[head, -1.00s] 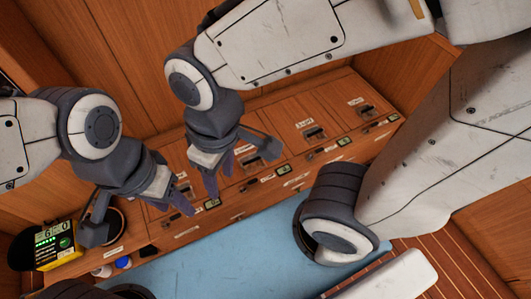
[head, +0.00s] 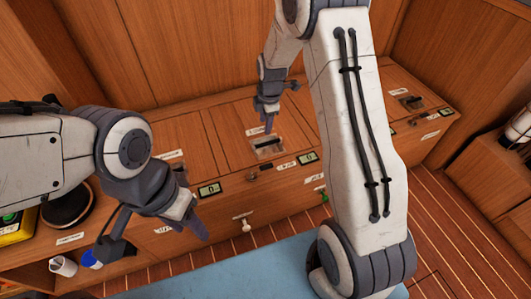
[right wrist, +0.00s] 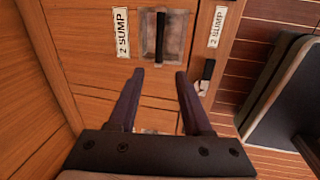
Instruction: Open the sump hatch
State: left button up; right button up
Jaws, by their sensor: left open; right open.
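The sump hatch (right wrist: 100,60) is a wooden panel in the bench top; labels reading "2 SUMP" (right wrist: 122,33) sit beside its handle in the right wrist view. Its dark bar handle (right wrist: 160,38) lies in a recessed metal pull, which also shows in the head view (head: 267,147). The hatch lies flat and closed. My right gripper (right wrist: 158,78) is open and empty, fingers pointing toward the handle but apart from it; in the head view it hangs just above the pull (head: 269,122). My left gripper (head: 187,225) is open and empty in front of the bench, to the left.
More hatches run along the bench, with another pull (head: 412,102) at right. Small displays (head: 308,158) line the front edge. A white knob (head: 246,226) projects from the front. A white cup (head: 63,266) and a round dark dish (head: 68,207) are at lower left.

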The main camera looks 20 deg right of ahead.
aim_at(266, 143)
jog(key=w+f+b, duration=0.1)
jog(key=f, duration=0.3)
jog(key=f+b, duration=0.1)
jog(key=f, duration=0.3)
jog(key=w+d+f+b, duration=0.1)
jog(key=f+b, duration=0.1)
jog(key=f, duration=0.2)
jog(key=shift+w+d, duration=0.1)
jog(key=shift+w, duration=0.2)
jog(key=shift+c, duration=0.2)
grip_shut()
dwell(0.7)
